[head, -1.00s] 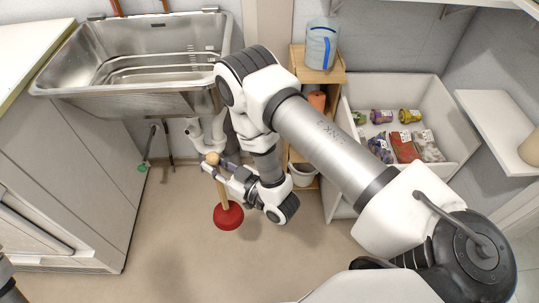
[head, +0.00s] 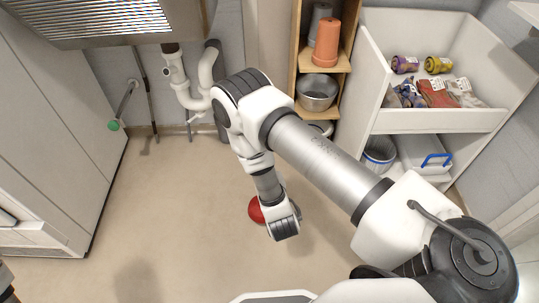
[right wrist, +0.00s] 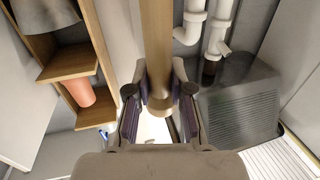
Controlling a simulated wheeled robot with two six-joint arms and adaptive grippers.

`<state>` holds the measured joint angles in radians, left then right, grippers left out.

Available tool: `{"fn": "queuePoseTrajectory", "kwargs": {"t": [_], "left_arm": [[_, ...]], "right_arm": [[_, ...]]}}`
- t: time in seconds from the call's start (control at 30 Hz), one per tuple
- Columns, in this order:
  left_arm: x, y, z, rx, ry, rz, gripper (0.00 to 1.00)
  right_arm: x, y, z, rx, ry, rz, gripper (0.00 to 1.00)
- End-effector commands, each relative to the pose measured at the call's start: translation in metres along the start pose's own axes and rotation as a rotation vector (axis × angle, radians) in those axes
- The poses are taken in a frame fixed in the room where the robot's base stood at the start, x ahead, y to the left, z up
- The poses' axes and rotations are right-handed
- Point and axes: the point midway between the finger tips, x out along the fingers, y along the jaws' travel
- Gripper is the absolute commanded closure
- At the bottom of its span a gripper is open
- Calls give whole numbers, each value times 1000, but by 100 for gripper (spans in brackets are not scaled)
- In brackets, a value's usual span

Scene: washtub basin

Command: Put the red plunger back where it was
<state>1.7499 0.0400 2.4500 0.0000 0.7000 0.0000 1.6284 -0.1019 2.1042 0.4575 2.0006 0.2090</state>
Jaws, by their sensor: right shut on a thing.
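The red plunger's cup (head: 256,210) shows in the head view, just left of my right wrist and partly covered by it. Its wooden handle is hidden there behind my arm. In the right wrist view the round wooden handle (right wrist: 157,40) runs from the top edge down between the fingers. My right gripper (right wrist: 159,96) is shut on this handle, with a finger on each side. The fingers are hidden in the head view. I cannot tell whether the cup touches the floor. My left gripper is not in view.
The metal sink (head: 95,22) is at upper left, with white drain pipes (head: 187,92) beside it. A wooden shelf (head: 342,62) holds an orange pot (head: 326,43) and a metal pot (head: 316,93). A white storage unit (head: 440,121) stands right. Floor (head: 175,195) is clear at left.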

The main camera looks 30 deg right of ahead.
Motion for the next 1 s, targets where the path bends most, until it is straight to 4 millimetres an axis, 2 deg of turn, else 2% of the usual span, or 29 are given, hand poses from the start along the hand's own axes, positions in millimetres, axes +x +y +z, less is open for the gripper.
{"fn": "queuePoseTrajectory", "kwargs": {"t": [0.27, 0.7, 0.8, 1.0], "left_arm": [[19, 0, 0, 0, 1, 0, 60], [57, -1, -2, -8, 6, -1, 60], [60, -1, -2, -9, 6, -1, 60], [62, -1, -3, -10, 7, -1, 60]], "right_arm": [[36, 18, 5, 4, 6, 5, 100], [117, 56, 13, 3, 6, 2, 100], [127, 60, 13, 1, 5, 0, 100], [134, 63, 12, 2, 3, -1, 100]]}}
